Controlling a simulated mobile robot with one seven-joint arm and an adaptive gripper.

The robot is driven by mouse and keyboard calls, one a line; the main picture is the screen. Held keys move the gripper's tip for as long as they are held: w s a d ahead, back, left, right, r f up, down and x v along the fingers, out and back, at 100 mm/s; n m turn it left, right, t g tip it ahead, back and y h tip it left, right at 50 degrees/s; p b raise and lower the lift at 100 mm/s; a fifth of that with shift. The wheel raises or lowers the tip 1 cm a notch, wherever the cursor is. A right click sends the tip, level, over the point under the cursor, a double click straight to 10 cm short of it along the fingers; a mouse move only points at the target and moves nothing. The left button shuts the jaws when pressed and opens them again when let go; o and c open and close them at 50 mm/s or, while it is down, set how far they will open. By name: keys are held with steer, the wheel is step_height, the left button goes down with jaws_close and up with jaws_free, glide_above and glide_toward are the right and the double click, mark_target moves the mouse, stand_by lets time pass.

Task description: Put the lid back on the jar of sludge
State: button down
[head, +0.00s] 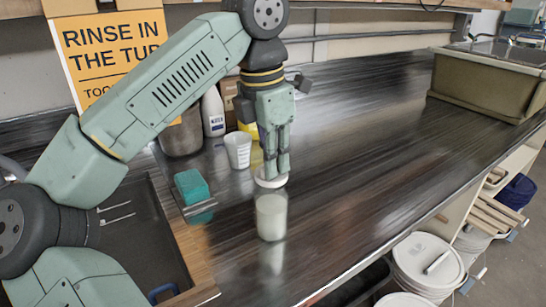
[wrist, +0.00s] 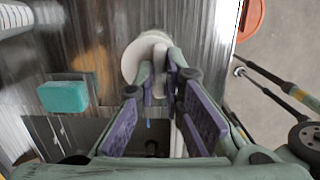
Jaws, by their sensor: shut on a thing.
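The jar (head: 271,219) is a pale, whitish cylinder standing upright on the dark counter in the head view. Its top shows no lid on it. My gripper (head: 273,172) points down just behind the jar and is shut on the lid (head: 266,182), a flat white disc at the fingertips. The lid appears beyond the jar's rim and apart from it; its exact height over the counter is hard to tell.
A teal sponge (head: 191,186) lies left of the jar by the sink (head: 145,235). A white cup (head: 238,150) and a white bottle (head: 213,112) stand behind. A beige basin (head: 485,85) is at the back right. The counter right of the jar is clear.

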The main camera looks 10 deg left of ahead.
steer(key=shift+f, duration=0.45)
stand_by(1.1)
steer(key=c, duration=1.6)
jaws_free()
steer(key=o, duration=0.5)
steer(key=shift+r+p, duration=0.85)
steer(key=shift+r, duration=2.65)
